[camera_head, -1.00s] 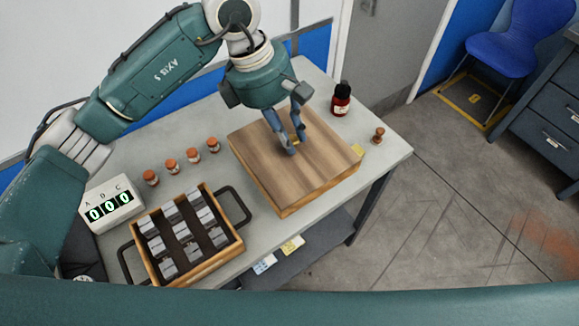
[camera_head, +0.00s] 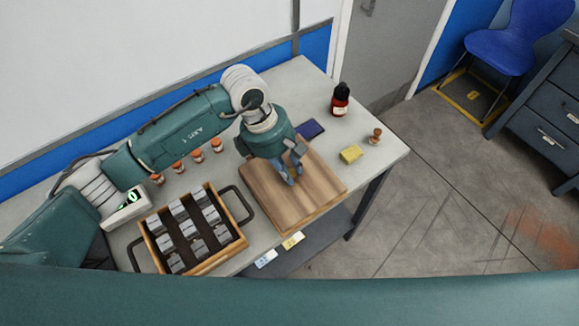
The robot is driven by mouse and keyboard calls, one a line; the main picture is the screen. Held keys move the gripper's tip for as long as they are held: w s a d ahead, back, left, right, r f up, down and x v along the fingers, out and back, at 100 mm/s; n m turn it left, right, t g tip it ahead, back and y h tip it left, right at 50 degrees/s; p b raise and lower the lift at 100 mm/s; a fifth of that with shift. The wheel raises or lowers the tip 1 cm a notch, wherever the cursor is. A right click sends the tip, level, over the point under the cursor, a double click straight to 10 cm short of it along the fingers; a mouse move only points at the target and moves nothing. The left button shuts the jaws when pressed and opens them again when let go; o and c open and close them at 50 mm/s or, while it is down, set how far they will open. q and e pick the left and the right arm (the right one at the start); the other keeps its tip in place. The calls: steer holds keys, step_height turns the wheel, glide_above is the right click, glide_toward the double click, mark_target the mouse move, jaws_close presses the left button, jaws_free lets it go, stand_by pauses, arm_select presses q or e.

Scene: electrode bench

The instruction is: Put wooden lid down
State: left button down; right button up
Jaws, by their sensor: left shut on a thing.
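The wooden lid (camera_head: 308,205) is a square brown board in the middle of the bench, to the right of the wooden tray. My left gripper (camera_head: 291,183) is over the middle of the lid, pointing down, with its fingers shut on it. The fingers and wrist hide the grip point and part of the lid's far side. The lid looks about level and close to the bench top; I cannot tell whether it touches. My right gripper is out of view.
A wooden tray (camera_head: 240,243) with dark handles holds several grey blocks. Several orange-capped jars (camera_head: 216,145) stand behind it, partly hidden by my arm. A yellow block (camera_head: 350,155), a dark blue flat object (camera_head: 311,129), a red bottle (camera_head: 340,102) and a small brown stamp-like object (camera_head: 375,136) stand at the right.

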mark_target(277, 176)
arm_select(q)
steer(key=shift+f, duration=0.15)
steer(key=c, duration=1.6)
jaws_free()
steer(key=shift+o, duration=0.2)
steer(key=shift+r, duration=0.3)
steer(key=b+v, duration=0.3)
steer(key=v, duration=0.9)
steer(key=shift+f, duration=0.1)
